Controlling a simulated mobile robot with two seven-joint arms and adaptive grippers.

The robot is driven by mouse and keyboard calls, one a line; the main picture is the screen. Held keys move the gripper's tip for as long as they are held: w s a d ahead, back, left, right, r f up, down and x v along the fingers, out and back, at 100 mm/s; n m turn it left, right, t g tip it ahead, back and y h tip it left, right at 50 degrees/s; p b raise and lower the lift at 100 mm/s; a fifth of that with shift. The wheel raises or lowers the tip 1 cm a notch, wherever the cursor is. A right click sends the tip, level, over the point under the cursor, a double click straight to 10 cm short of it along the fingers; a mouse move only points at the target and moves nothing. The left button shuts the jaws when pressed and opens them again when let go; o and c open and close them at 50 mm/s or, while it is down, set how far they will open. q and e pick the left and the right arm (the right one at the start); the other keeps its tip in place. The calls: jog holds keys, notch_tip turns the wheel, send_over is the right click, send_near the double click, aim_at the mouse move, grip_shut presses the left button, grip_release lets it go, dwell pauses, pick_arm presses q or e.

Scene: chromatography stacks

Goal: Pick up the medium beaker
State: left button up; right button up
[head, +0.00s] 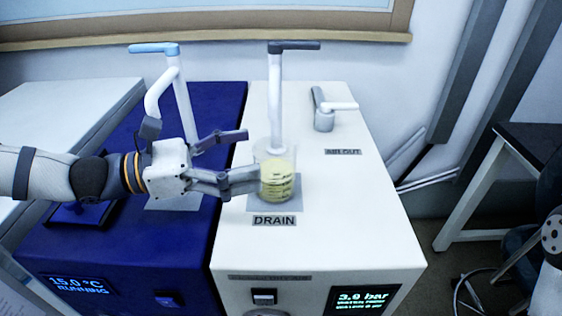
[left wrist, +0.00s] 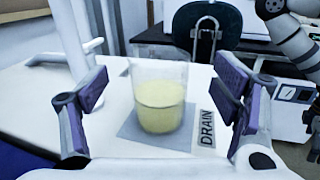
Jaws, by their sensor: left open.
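The medium beaker (head: 278,184) is clear and holds pale yellow liquid. It stands upright on a grey square pad (head: 257,204) on the white unit, above the DRAIN label (head: 274,221). In the left wrist view the beaker (left wrist: 160,104) is between the two fingers in the picture, with gaps on both sides. My left gripper (head: 250,156) is open, coming from the left, with its fingers pointing at the beaker. The nearer fingertip overlaps the beaker's left edge in the head view; I cannot tell whether it touches. My right gripper is not in view.
A white spout with a grey handle (head: 293,46) rises directly behind the beaker. A blue unit (head: 213,103) with a blue-handled spout (head: 153,48) stands at left. A grey valve (head: 324,112) sits at the back right. The white top (head: 350,205) right of the beaker is clear.

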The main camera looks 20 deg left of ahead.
aim_at(294, 152)
pick_arm(q)
jog(key=w+d, duration=0.1)
jog(key=d+f+b, duration=0.1)
jog(key=w+d+f, duration=0.1)
jog(key=d, duration=0.1)
jog(key=shift+w+d, duration=0.1)
jog(key=shift+w, duration=0.2)
jog(key=shift+w+d+r, duration=0.1)
jog(key=shift+d+r, duration=0.1)
jog(key=shift+r, duration=0.2)
jog(key=c, duration=1.5)
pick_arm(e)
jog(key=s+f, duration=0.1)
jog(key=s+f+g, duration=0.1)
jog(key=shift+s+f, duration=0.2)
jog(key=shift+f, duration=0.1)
pick_arm(q)
jog(key=shift+o, duration=0.2)
